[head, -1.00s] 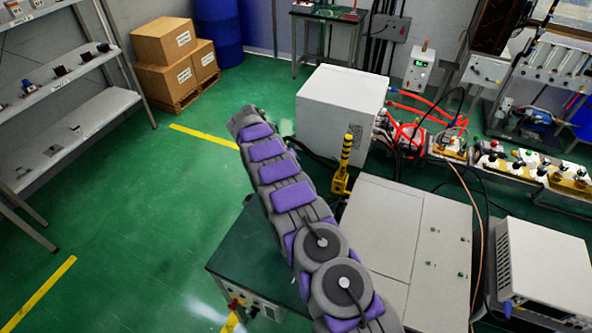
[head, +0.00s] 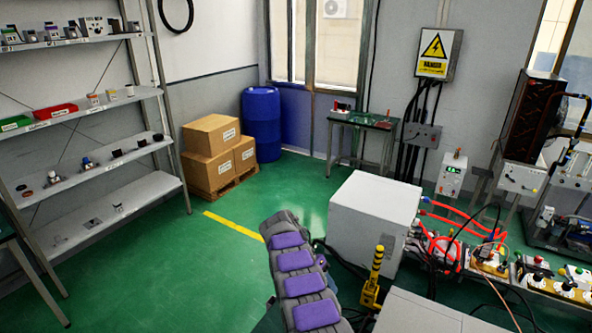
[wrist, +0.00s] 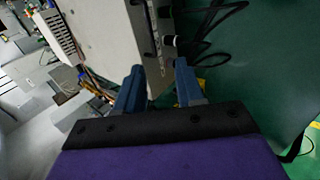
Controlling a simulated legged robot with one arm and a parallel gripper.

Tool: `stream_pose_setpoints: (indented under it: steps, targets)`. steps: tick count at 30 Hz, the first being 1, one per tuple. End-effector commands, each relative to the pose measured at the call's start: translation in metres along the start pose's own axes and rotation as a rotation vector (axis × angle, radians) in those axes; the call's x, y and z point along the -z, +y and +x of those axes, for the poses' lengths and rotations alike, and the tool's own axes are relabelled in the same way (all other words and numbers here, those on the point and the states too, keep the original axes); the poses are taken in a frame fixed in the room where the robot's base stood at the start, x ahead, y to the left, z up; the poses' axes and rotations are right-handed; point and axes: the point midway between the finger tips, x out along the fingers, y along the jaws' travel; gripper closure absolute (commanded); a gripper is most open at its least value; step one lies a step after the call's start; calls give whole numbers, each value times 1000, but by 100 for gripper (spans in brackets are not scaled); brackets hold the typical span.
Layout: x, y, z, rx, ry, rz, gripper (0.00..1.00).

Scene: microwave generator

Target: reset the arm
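My arm (head: 298,275), grey with purple pads, reaches up from the bottom middle of the head view over the green floor. Its far end is beside the white cabinet (head: 372,218); the gripper fingers cannot be made out there. In the wrist view my gripper (wrist: 160,80) shows two blue fingers standing apart with a gap between them. Nothing is held between them. Behind the gap is the edge of a pale panelled box (wrist: 110,35) with connectors and black cables.
A yellow post (head: 376,270) and a grey bench top (head: 440,312) stand right of my arm. Red hoses (head: 470,225) run behind. Shelves (head: 90,175) line the left wall; cardboard boxes (head: 212,150) and a blue barrel (head: 262,122) stand at the back. Floor on the left is clear.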

Motion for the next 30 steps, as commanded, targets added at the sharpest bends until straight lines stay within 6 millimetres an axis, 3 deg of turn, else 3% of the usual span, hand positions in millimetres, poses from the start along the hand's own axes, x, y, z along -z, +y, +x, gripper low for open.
stream_pose_setpoints:
  steps: [8, 15, 23, 30]
  targets:
    - [-5, 34, -26, 63, -8, -87, 62]
    - [-23, 74, -46, 127, -15, -187, 62]
    - [-55, 121, -59, 199, -19, -283, 62]
    - [-94, 164, -59, 267, -18, -365, 62]
